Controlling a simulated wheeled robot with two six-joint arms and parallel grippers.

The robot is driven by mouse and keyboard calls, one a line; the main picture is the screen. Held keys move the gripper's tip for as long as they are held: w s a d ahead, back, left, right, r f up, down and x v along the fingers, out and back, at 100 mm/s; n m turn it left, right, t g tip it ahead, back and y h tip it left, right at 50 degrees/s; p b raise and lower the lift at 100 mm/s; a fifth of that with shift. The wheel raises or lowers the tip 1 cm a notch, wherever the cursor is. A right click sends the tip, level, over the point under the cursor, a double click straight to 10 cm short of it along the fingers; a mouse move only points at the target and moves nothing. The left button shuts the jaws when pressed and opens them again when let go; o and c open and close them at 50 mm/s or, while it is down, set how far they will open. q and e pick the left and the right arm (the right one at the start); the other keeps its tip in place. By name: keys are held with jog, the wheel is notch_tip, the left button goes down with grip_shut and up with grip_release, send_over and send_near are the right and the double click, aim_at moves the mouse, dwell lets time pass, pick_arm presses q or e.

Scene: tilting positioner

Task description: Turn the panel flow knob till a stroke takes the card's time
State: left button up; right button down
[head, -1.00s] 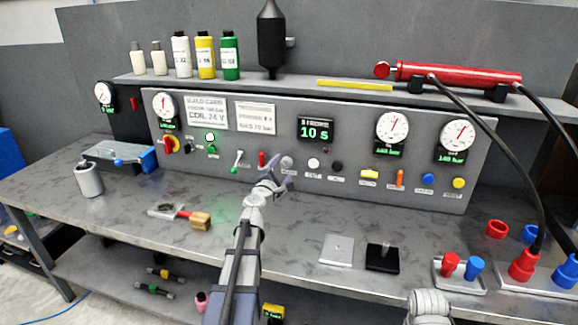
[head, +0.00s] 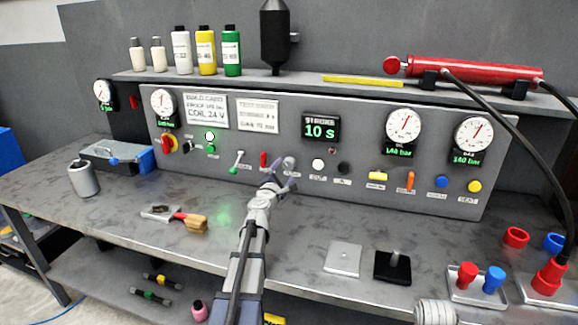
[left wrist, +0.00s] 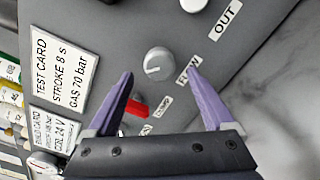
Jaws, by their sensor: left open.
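The flow knob (left wrist: 158,63) is a round grey knob with a pale pointer line, above the label FLOW in the left wrist view; it also shows on the panel in the head view (head: 289,162). My left gripper (head: 279,186) is open and empty, its purple fingers pointing at the knob from just in front, one to each side in the wrist picture. They appear apart from it. The test card (left wrist: 65,68) reads STROKE 8 s, GAS 70 bar. The stroke display (head: 320,128) reads 10 s. My right gripper is out of view.
A red lever (left wrist: 135,107) sits close beside the knob. A grey plate (head: 343,258) and a black plate with a post (head: 393,267) lie on the bench. The bench below the knob is mostly clear.

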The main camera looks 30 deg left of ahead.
aim_at(288, 166)
pick_arm(q)
jog(key=x, duration=0.6)
jog(key=shift+s+d, duration=0.1)
jog(key=c, duration=1.3)
